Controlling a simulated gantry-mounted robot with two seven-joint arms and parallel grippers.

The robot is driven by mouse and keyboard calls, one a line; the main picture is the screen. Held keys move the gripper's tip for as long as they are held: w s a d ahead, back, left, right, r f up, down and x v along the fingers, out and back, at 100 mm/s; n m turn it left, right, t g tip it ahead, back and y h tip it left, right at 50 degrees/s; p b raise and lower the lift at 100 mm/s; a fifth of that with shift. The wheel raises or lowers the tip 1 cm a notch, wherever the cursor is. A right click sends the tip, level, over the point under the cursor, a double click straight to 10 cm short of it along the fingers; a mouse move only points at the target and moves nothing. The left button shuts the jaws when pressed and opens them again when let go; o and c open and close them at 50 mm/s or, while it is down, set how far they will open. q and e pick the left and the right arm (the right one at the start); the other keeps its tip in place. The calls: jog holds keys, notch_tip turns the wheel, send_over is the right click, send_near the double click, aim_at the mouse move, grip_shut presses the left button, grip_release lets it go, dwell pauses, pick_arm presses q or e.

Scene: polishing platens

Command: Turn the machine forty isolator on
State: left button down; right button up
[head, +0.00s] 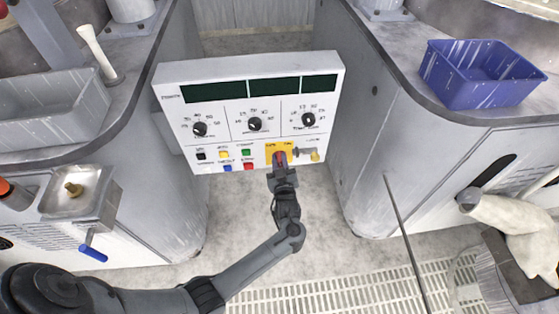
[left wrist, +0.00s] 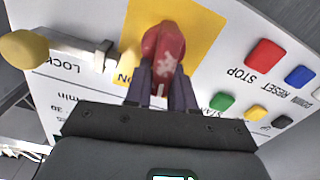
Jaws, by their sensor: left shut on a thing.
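The control panel (head: 248,105) stands between two machine bodies. The isolator has a red handle (left wrist: 165,52) on a yellow plate (left wrist: 200,22), at the panel's lower right in the head view. My left gripper (head: 281,167) is shut on this red handle, its fingers on both sides of it in the left wrist view. A white mark on the handle shows between the fingers. The ON label (left wrist: 125,73) shows beside the gripper in the left wrist view; the OFF label is hidden there. My right gripper is not in view.
A metal hasp with a yellow knob (left wrist: 23,48) sits beside the isolator. Several coloured buttons, including red STOP (left wrist: 265,56), lie on its other side. Three black dials, one at the middle (head: 254,124), sit above. A blue bin (head: 482,78) and grey bin (head: 45,108) stand on the machines.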

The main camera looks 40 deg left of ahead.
pick_arm(q)
jog(key=m+p, duration=0.2)
jog(key=shift+w+d+r+m, duration=0.15)
jog(key=shift+w+m, duration=0.05)
jog(key=shift+m, duration=0.1)
jog(key=m+p, duration=0.1)
jog(key=m, duration=0.1)
jog(key=shift+w+d+m+p, duration=0.2)
jog(key=shift+m+p, duration=0.1)
jog(key=shift+p, duration=0.05)
jog(key=m, duration=0.1)
jog(key=m+p, duration=0.1)
jog(key=shift+w+d+f+m, duration=0.15)
jog(key=shift+f+m, duration=0.05)
jog(key=shift+m, duration=0.1)
jog(key=shift+w+d+f+m, duration=0.1)
jog(key=shift+f+m, duration=0.05)
jog(key=shift+m, duration=0.7)
jog(key=shift+w+d+f+m, duration=0.1)
jog(key=shift+f+m, duration=0.05)
jog(key=shift+m, duration=0.7)
jog(key=c, duration=1)
grip_release()
jog(key=shift+a+p, duration=0.1)
jog(key=shift+p, duration=0.2)
jog(key=shift+c, duration=0.2)
jog(key=shift+s+r, duration=0.1)
